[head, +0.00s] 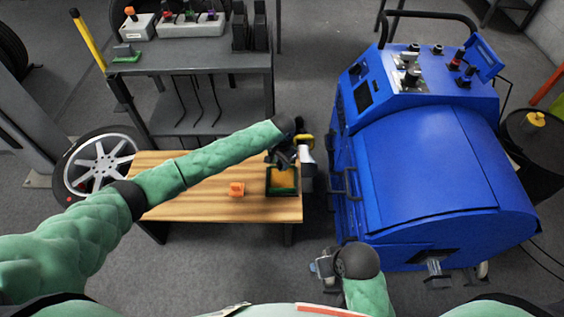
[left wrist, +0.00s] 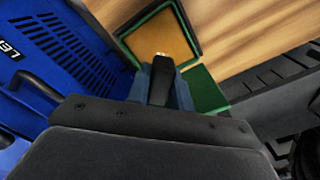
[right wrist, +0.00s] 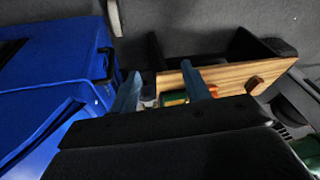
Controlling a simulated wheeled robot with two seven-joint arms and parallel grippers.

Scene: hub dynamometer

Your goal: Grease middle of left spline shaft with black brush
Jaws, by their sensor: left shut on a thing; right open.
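My left gripper (head: 284,160) is over the right end of the wooden bench, at a green tray (head: 283,193) with an orange-yellow filling (head: 283,178). In the left wrist view the gripper (left wrist: 162,82) is shut on a black brush (left wrist: 159,88), whose pale tip points at the filling (left wrist: 163,33). I cannot tell whether the tip touches it. My right gripper (head: 322,268) is open and empty in front of the bench; its two fingers show in the right wrist view (right wrist: 162,88). I cannot clearly make out the left spline shaft.
The blue dynamometer (head: 430,165) stands right of the bench (head: 195,205), with a small metal part (head: 436,268) low at its front. An orange block (head: 237,189) lies on the bench. A grey shelf (head: 190,62) is behind, a wheel (head: 100,165) at left.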

